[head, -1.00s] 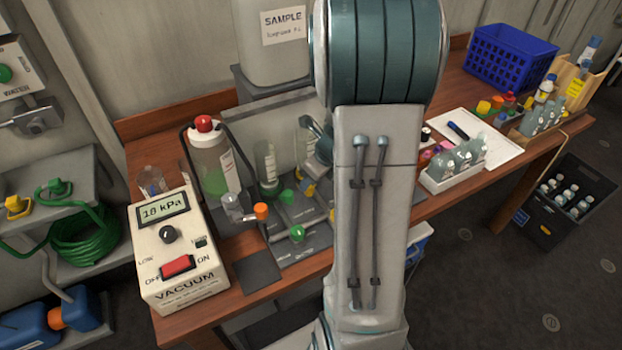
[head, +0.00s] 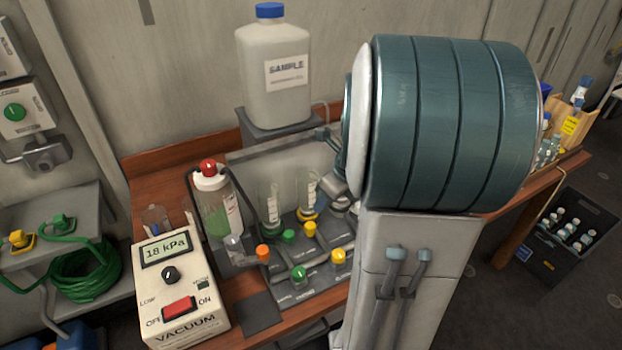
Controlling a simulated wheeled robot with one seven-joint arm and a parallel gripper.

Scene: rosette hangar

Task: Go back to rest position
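My arm fills the centre right of the head view, with a large teal joint above a grey link. Grey parts at the far end of my arm, perhaps my gripper (head: 337,187), show just left of the joint, above the back of the valve panel. The rest of that end is hidden behind the joint. I cannot see fingertips or whether anything is held.
A wooden bench (head: 145,190) carries a vacuum unit (head: 180,285) reading 18 kPa, a red-capped bottle (head: 215,205), a valve panel (head: 300,270) with coloured knobs, and a sample jug (head: 272,75) on a stand. A black crate (head: 565,235) of bottles stands on the floor at right.

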